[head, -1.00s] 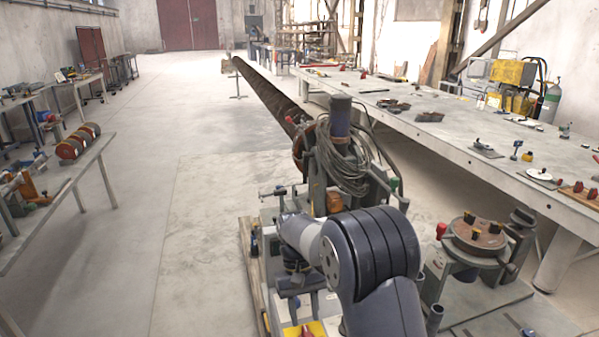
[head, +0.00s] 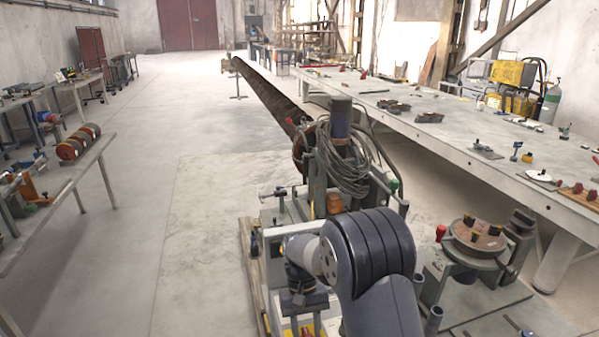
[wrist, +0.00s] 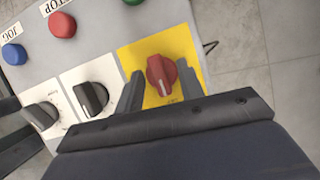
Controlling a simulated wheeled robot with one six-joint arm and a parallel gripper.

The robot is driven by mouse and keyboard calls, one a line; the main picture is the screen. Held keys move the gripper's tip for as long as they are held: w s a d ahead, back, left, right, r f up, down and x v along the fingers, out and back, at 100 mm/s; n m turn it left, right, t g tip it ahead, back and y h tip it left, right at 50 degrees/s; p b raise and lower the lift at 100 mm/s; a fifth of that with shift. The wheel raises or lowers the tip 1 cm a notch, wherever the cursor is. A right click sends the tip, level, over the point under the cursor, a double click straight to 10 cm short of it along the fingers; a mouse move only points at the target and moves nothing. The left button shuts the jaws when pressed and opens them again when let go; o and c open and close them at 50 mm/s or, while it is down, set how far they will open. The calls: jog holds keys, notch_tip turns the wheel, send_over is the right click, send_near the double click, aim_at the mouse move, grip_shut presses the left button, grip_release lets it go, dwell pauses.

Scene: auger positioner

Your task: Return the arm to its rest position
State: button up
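My gripper (wrist: 161,90) is open, its two grey fingers apart on either side of a red rotary knob (wrist: 160,74). The knob sits on a yellow plate (wrist: 135,57) on a grey control panel (wrist: 100,45). Gaps show between the fingers and the knob; whether the fingers reach down to the panel is hard to tell. In the head view my gripper (head: 304,320) is low over the panel at the bottom edge, and my arm's dark elbow (head: 372,250) stands to its right.
Beside the knob are two black-and-white knobs (wrist: 90,98), a red button (wrist: 62,24), a blue button (wrist: 14,54) and a green button. A cable-draped post (head: 340,150) stands behind my arm. A chuck (head: 476,236) is at right, a long workbench (head: 440,140) beyond.

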jog(key=m+y, duration=0.1)
jog(key=m, duration=0.2)
jog(key=shift+d+r, duration=0.1)
jog(key=shift+d, duration=0.05)
jog(key=m+y, duration=0.2)
jog(key=m, duration=0.3)
jog(key=shift+d, duration=0.1)
jog(key=shift+t, duration=0.3)
